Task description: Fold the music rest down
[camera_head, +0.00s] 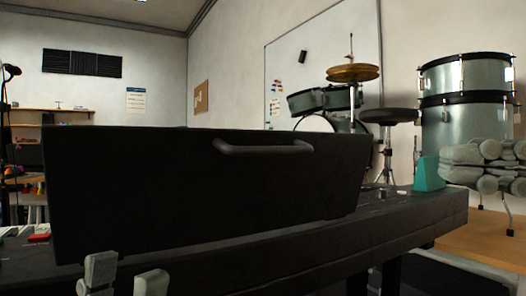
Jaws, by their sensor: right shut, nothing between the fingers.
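The music rest (200,190) is a wide black panel standing up from the dark keyboard instrument (420,215), filling the left and middle of the head view. A dark bar handle (265,149) sits near its upper right edge. My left gripper (126,278) shows only as two grey fingertips at the bottom edge, in front of the panel's lower left; they are apart, with nothing seen between them. My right gripper (484,168) is at the right edge, beyond the instrument's right end, shut and empty, well away from the rest. The keys are mostly hidden.
A teal wedge-shaped object (427,174) stands on the instrument's right end, close to my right gripper. A small red item (40,233) lies at the left end. A drum kit (462,110) stands behind at right. The space above the panel is clear.

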